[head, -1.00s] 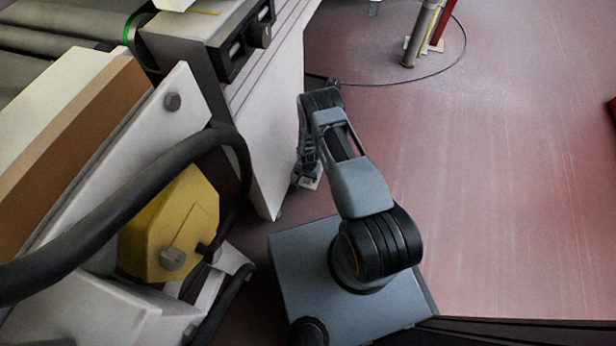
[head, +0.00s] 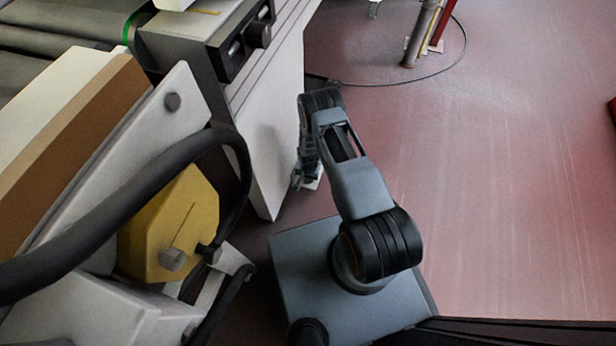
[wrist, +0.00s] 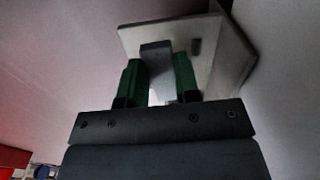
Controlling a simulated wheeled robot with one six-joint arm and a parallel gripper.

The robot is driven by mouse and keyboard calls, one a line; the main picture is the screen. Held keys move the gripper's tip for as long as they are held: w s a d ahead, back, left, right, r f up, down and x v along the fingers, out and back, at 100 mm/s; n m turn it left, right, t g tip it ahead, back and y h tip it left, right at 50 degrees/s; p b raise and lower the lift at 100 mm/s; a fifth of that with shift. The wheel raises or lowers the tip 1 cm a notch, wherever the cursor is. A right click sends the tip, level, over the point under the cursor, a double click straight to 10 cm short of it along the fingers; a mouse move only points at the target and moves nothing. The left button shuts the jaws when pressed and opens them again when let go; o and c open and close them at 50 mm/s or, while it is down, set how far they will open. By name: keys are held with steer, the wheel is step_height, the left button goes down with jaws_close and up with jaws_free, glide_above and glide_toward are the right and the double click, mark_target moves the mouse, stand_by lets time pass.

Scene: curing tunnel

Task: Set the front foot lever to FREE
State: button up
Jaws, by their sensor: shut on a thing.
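In the wrist view my gripper (wrist: 158,82) has its two green fingers on either side of a grey lever (wrist: 156,60), which I take for the front foot lever. The gripper is shut on it. The lever stands in front of a pale plate (wrist: 210,38) with a small dark peg to its right. No FREE marking can be read. In the head view my gripper (head: 304,180) is low beside the white machine leg, mostly hidden by my own arm, and the lever cannot be made out there.
The white machine panel (head: 270,140) stands close left of my arm. A yellow box (head: 170,230) with a thick black hose (head: 110,205) is at the left front. A post (head: 422,35) stands at the back. The reddish floor (head: 520,170) on the right is clear.

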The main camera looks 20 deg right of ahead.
steer(key=n, duration=0.1)
steer(key=d+n, duration=0.1)
steer(key=n+b, duration=0.1)
steer(key=n, duration=0.1)
steer(key=shift+s+d+f, duration=0.1)
steer(key=shift+s+d, duration=0.15)
steer(key=shift+s, duration=0.05)
steer(key=n, duration=0.1)
steer(key=d+n+b, duration=0.1)
steer(key=n, duration=0.1)
steer(key=d+n, duration=0.1)
steer(key=n, duration=0.1)
steer(key=shift+b, duration=0.35)
steer(key=n, duration=0.1)
steer(key=d+n+b, duration=0.1)
steer(key=n, duration=0.2)
steer(key=shift+w+d+n, duration=0.25)
steer(key=shift+w+n, duration=0.1)
steer(key=shift+n, duration=0.05)
steer(key=shift+w+d+n+b, duration=0.25)
steer(key=shift+n+b, duration=0.1)
steer(key=shift+n, duration=0.55)
steer(key=shift+w+d+n+b, duration=0.25)
steer(key=shift+n+b, duration=0.1)
steer(key=shift+n, duration=0.55)
steer(key=o, duration=0.9)
step_height(320, 180, up, 14)
steer(key=p, duration=0.5)
steer(key=shift+p, duration=0.4)
